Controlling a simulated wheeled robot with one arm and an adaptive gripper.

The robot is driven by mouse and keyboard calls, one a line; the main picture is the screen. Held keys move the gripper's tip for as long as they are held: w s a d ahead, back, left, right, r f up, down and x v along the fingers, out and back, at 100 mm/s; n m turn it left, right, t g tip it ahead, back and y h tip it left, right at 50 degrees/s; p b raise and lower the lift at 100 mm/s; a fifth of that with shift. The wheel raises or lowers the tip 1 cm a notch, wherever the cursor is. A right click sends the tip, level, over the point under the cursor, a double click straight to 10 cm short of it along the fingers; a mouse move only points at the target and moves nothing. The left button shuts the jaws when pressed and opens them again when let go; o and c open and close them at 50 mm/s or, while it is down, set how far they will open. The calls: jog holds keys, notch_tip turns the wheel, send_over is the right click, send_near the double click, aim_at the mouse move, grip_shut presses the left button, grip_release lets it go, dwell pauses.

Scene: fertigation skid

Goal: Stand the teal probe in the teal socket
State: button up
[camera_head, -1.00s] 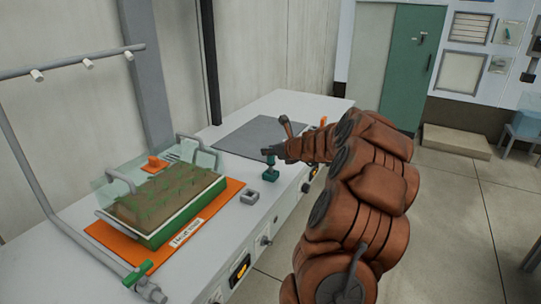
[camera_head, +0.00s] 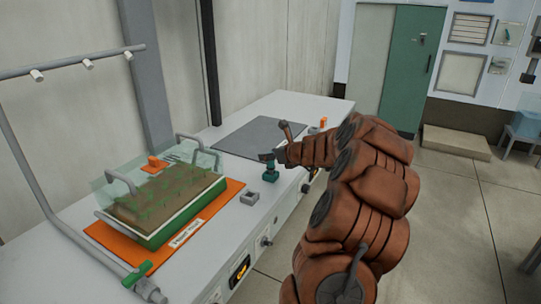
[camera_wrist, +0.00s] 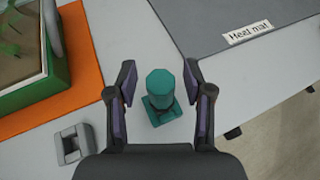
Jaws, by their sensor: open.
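The teal probe (camera_wrist: 160,88) stands upright on the square teal socket (camera_wrist: 150,114) in the wrist view. In the head view the teal probe (camera_head: 270,166) and the socket (camera_head: 270,178) show small on the bench, close to its front edge. My gripper (camera_wrist: 160,76) is open, with one dark finger on each side of the probe and a gap on both sides. In the head view my gripper (camera_head: 267,157) is by the probe's top. How deep the probe sits in the socket is hidden from above.
A small grey block with a hollow (camera_head: 250,197) stands left of the socket. A planted tray (camera_head: 155,236) with a clear cover sits on an orange mat (camera_head: 236,186) at the left. A pipe frame (camera_head: 30,165) rises at the left.

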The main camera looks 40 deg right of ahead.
jog(key=shift+r, duration=0.15)
jog(key=v, duration=1.2)
jog(key=shift+p, duration=0.4)
jog(key=w+a+n+g+y, duration=0.25)
jog(key=a+n, duration=0.45)
jog(key=a, duration=0.7)
jog(key=w+a+n+g+y, duration=0.1)
jog(key=a+n+y, duration=0.4)
jog(key=a, duration=0.8)
jog(key=s+a+f+n+g, duration=0.25)
jog(key=s+a+n, duration=0.2)
jog(key=a, duration=0.25)
jog(key=s+a+f+n+g, duration=0.1)
jog(key=s+a+n+g, duration=0.25)
jog(key=a+n, duration=0.3)
jog(key=s+a+f+n+g+h, duration=0.1)
jog(key=s+f+n+g+h, duration=0.1)
jog(key=s+n, duration=0.5)
jog(key=s+a+f+n+g+h, duration=0.1)
jog(key=s+f+n+g+h, duration=0.2)
jog(key=s, duration=1.4)
jog(key=n+h, duration=0.1)
jog(key=n, duration=0.3)
jog(key=shift+a+g, duration=0.15)
jog(key=shift+g, duration=0.2)
